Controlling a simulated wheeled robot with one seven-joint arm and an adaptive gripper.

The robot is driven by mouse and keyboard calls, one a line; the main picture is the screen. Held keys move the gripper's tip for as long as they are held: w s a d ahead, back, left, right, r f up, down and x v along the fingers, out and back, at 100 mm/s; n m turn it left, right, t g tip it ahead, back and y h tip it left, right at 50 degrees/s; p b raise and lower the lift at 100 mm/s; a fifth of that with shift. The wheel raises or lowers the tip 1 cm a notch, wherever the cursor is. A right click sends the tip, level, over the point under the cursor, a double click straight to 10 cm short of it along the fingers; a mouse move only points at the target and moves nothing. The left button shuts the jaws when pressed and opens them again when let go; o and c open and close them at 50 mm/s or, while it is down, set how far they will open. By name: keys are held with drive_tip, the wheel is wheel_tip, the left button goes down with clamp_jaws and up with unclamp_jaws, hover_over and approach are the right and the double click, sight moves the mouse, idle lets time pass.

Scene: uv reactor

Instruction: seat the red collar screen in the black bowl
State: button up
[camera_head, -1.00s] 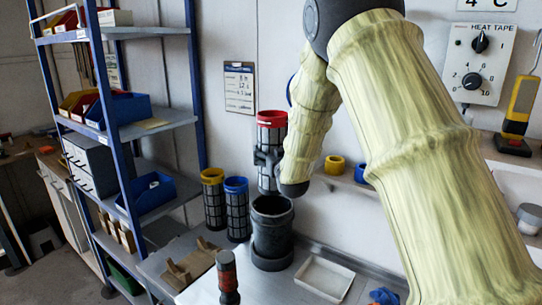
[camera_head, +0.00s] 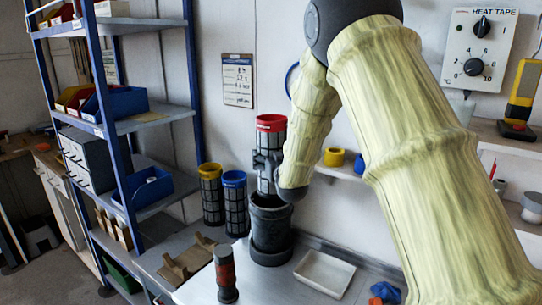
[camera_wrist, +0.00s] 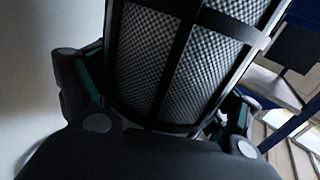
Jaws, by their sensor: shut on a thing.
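The red collar screen (camera_head: 270,133) is a grey mesh cylinder with a black frame and a red top ring. My gripper (camera_head: 268,160) is shut around its side and holds it upright above the black bowl. The black bowl (camera_head: 270,237) stands on the bench. The screen's lower end is at or just above the bowl's rim; I cannot tell whether it is inside. In the wrist view the screen's mesh (camera_wrist: 180,65) fills the space between my gripper's fingers (camera_wrist: 165,105).
A yellow-collar screen (camera_head: 210,195) and a blue-collar screen (camera_head: 235,205) stand left of the bowl. A white tray (camera_head: 324,273) lies to its right. A red and black handled tool (camera_head: 225,275) stands in front. A brown cradle (camera_head: 187,262) lies at left. Shelving (camera_head: 125,160) rises behind it.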

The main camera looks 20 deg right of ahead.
drive_tip(key=shift+f+b, duration=0.35)
drive_tip(key=shift+f, duration=0.5)
drive_tip(key=shift+b, duration=0.55)
idle(1.3)
